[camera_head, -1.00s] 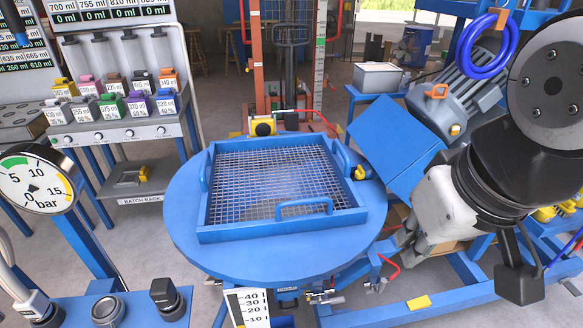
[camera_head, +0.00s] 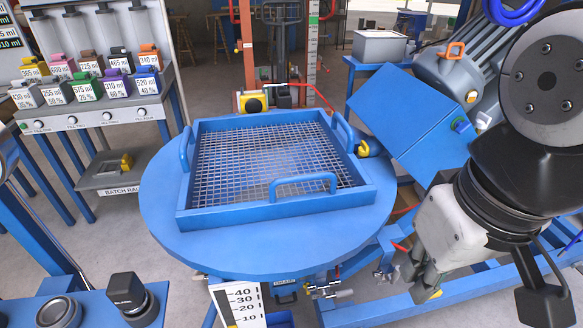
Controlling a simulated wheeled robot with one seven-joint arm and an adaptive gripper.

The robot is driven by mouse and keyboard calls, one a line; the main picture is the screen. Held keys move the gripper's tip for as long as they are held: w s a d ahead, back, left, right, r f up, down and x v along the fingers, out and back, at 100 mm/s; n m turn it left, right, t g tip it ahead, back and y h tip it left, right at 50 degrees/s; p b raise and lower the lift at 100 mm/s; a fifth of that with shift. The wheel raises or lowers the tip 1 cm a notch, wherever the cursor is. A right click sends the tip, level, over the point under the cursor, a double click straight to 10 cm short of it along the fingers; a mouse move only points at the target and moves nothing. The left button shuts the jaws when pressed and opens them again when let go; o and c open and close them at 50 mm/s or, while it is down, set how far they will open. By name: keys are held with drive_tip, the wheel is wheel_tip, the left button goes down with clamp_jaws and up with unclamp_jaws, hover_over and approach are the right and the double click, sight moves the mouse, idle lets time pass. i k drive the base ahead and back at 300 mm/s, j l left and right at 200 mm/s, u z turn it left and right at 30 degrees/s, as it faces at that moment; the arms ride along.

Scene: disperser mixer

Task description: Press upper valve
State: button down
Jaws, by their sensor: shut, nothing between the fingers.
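My gripper (camera_head: 421,279) hangs at the right, below the blue machine, with its white body (camera_head: 450,226) tilted and its dark fingertips pointing down. It is shut with nothing in it and appears apart from any valve. Small metal valve fittings (camera_head: 325,290) sit under the front edge of the round blue table. A red lever (camera_head: 401,246) shows just left of my gripper. A yellow fitting (camera_head: 370,147) sits at the table's right rear edge. No label tells which part is the upper valve.
A blue sieve tray (camera_head: 275,217) stands on the round blue table (camera_head: 240,258). A blue box and motor (camera_head: 420,115) stand behind my arm. A rack of labelled containers (camera_head: 95,110) is at the left. Grey floor is open between rack and table.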

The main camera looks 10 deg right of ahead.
sight(339, 295)
drive_tip(key=i+j, duration=0.1)
drive_tip(key=k+l+u, duration=0.1)
drive_tip(key=z, duration=0.1)
drive_tip(key=k+j+u, duration=0.1)
drive_tip(key=k+u, duration=0.25)
drive_tip(key=k, duration=0.15)
drive_tip(key=k+j+u, duration=0.35)
drive_tip(key=k, duration=0.15)
drive_tip(key=k+j+u, duration=0.35)
drive_tip(key=k+l, duration=0.1)
